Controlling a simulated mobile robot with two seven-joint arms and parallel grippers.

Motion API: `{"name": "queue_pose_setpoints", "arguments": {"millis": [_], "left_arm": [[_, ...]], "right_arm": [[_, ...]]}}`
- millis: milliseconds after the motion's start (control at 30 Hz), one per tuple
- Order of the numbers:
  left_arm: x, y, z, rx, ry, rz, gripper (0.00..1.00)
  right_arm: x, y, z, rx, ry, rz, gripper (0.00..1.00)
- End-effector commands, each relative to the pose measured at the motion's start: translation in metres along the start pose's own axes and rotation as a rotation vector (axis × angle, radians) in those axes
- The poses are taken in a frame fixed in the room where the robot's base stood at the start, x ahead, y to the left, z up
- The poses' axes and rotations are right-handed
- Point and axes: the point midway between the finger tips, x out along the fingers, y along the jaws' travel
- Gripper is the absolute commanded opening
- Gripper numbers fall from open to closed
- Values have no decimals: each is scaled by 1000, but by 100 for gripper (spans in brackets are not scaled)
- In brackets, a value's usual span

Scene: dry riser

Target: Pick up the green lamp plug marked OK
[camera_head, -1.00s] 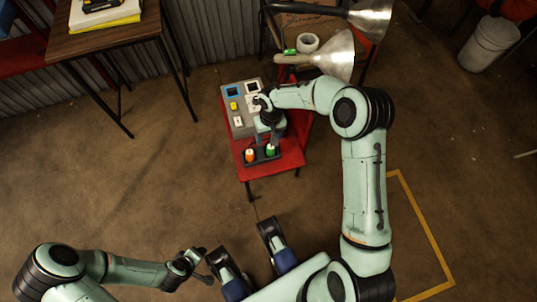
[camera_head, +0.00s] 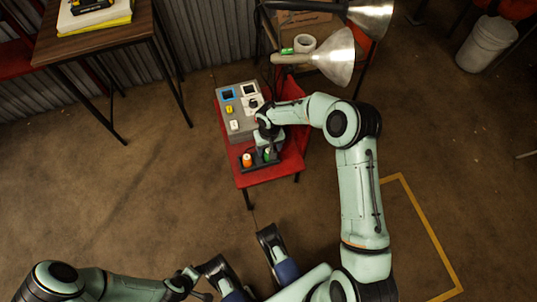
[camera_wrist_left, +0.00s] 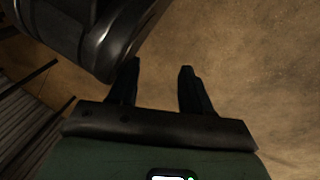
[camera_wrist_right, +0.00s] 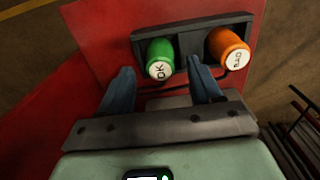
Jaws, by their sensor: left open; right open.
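The green lamp plug (camera_wrist_right: 160,58), its white end marked OK, stands in a dark two-place holder (camera_wrist_right: 190,42) on the red seat. In the head view the green plug (camera_head: 267,154) is partly hidden by my right gripper. My left gripper (camera_wrist_left: 160,66) is open and empty over bare floor, far from the plugs.
A grey panel box (camera_head: 238,110) with screens and switches stands on the red seat (camera_head: 283,168) behind the holder. Metal lamp shades (camera_head: 335,58) overhang behind my right arm. A wooden table (camera_head: 98,40) is at the left. The floor in front is clear.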

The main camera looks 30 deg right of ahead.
Motion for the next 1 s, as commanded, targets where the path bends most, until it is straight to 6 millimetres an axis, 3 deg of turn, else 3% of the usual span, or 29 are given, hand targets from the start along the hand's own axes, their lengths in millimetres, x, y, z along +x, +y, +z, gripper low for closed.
{"name": "queue_pose_setpoints", "arguments": {"millis": [33, 133, 367, 567, 1000], "left_arm": [[6, -5, 6, -6, -19, -9, 49], [10, -11, 12, -12, -40, -19, 49], [9, -11, 13, -13, -45, -21, 49], [9, -11, 13, -13, -43, -20, 49], [6, -8, 9, -9, -31, -15, 49]], "right_arm": [[13, -1, 1, 0, -5, -1, 64], [23, 0, 0, 1, -2, -1, 64], [24, 0, 0, 1, 0, -1, 64], [24, 0, 0, 1, -1, -1, 4], [14, 0, 0, 0, 1, 0, 4]]}}
